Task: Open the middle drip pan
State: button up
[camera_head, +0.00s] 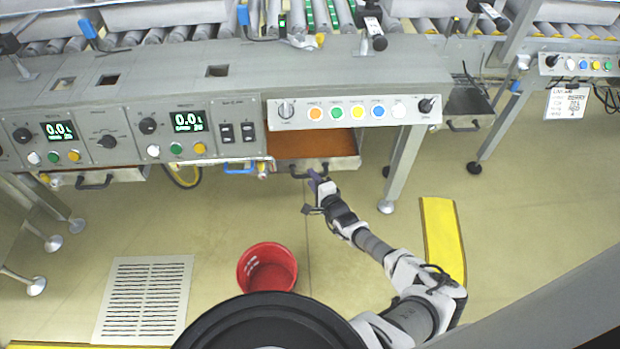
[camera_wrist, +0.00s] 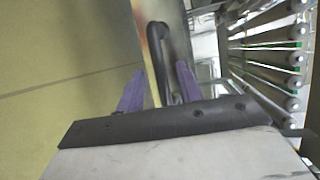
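The middle drip pan (camera_head: 330,162) sits under the console, pulled part way out, with brown content visible inside. Its black handle (camera_head: 303,174) is on its front edge. The handle also shows in the wrist view (camera_wrist: 159,55) as a dark curved bar. My gripper (camera_head: 316,178) is at the right part of this handle. In the wrist view, its two purple fingers (camera_wrist: 160,88) are apart, one on each side of the bar. A gap shows at the left finger; contact at the right finger is unclear.
Other drip pans with black handles are at the left (camera_head: 95,180) and right (camera_head: 465,122). A red bucket (camera_head: 267,268) stands on the floor below the middle pan. A console leg (camera_head: 402,165) is right of my gripper. A yellow floor block (camera_head: 442,235) lies right of my arm.

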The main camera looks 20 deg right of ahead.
jog(key=shift+x, duration=1.25)
jog(key=shift+c, duration=0.4)
grip_shut()
